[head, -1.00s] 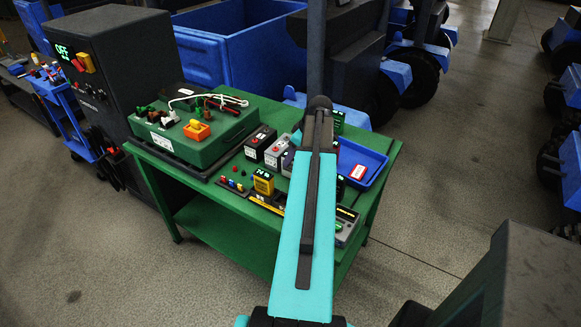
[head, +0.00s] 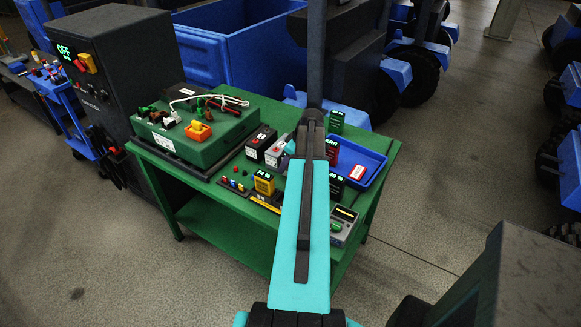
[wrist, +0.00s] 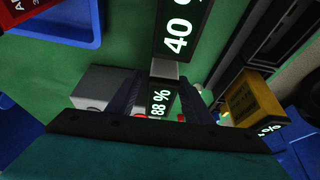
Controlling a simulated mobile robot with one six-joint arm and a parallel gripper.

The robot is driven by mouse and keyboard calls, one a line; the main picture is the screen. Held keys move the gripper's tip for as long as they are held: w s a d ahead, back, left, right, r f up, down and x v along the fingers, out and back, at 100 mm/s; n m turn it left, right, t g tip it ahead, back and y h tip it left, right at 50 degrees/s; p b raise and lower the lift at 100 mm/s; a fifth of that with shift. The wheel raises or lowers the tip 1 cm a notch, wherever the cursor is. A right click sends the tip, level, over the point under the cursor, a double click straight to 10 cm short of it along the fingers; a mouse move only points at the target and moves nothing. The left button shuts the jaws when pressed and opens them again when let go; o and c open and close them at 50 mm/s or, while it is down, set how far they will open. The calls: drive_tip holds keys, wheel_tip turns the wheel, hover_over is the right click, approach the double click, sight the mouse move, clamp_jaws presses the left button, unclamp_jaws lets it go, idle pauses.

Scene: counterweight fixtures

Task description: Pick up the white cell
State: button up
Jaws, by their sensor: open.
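A pale cell with red on its top, which looks like the white cell (head: 276,152), stands on the green table (head: 385,150) beside a dark cell (head: 261,141). My arm rises in front of the table and hides much of its middle, including my fingertips in the head view. In the wrist view, my gripper (wrist: 162,100) is open, with two dark fingers apart. A display reading 88 % (wrist: 160,103) shows between the fingers. A pale grey block (wrist: 100,86) lies just left of the left finger; I cannot tell if it is the white cell.
A yellow block with a display (head: 264,183) stands at the table's front; a yellow block also shows in the wrist view (wrist: 248,98). A blue tray (head: 372,158) is at the right. A green case (head: 200,150) with cables fills the left. A 40 % display (wrist: 176,32) stands near my fingers.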

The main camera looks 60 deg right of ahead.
idle(0.3)
clamp_jaws()
drive_tip(key=shift+r, duration=0.2)
drive_tip(key=shift+r+b, duration=1.5)
drive_tip(key=shift+r, duration=3.35)
